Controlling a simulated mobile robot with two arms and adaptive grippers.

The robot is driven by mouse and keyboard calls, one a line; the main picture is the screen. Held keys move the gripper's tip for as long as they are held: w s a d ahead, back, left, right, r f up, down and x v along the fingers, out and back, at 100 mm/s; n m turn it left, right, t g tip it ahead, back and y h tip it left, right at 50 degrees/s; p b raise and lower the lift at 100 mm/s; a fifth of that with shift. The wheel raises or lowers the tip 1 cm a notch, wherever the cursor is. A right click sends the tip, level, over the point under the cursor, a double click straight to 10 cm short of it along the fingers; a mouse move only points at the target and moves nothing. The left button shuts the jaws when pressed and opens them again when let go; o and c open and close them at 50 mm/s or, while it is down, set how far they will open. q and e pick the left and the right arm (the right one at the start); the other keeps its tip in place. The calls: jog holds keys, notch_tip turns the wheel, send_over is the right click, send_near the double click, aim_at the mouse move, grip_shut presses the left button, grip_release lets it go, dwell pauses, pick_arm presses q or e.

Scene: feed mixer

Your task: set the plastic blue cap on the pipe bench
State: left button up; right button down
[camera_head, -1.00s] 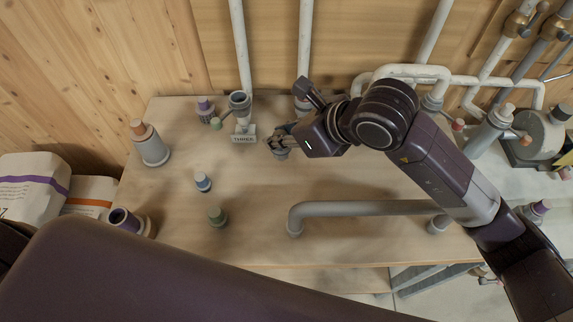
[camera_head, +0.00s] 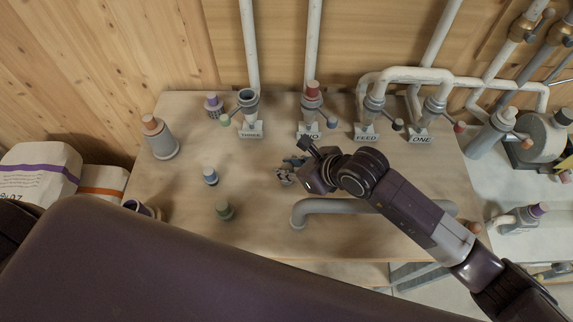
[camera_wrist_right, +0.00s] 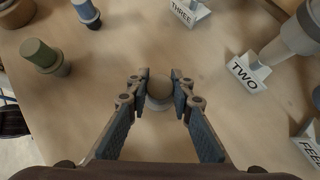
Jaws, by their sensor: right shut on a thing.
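My right gripper (camera_head: 287,172) is over the middle of the pipe bench (camera_head: 185,225). In the right wrist view its two fingers (camera_wrist_right: 160,88) are closed on a small round piece (camera_wrist_right: 159,84) with a beige top and greyer lower rim. In the head view the fingers mostly hide this piece. A small cap with a pale blue top and dark base (camera_head: 210,176) stands upright on the bench, left of the gripper and apart from it. It also shows at the top left of the right wrist view (camera_wrist_right: 87,12). My left gripper is not in view.
A green-topped piece (camera_head: 224,210) stands near the front edge. A grey bent pipe (camera_head: 350,206) lies right of the gripper. Labelled valves line the back, including THREE (camera_head: 249,118) and red-capped TWO (camera_head: 311,100). Bench left of the gripper is partly clear.

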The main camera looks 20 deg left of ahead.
jog(key=shift+f, duration=0.15)
jog(key=c, duration=1.7)
grip_release()
jog(key=shift+r, duration=0.3)
jog(key=shift+s+d+r, duration=0.1)
jog(key=shift+d+r, duration=0.05)
jog(key=shift+d, duration=0.1)
jog(key=b+v, duration=0.2)
jog(key=v, duration=0.9)
jog(key=shift+r+b, duration=0.1)
jog(key=shift+b, duration=0.25)
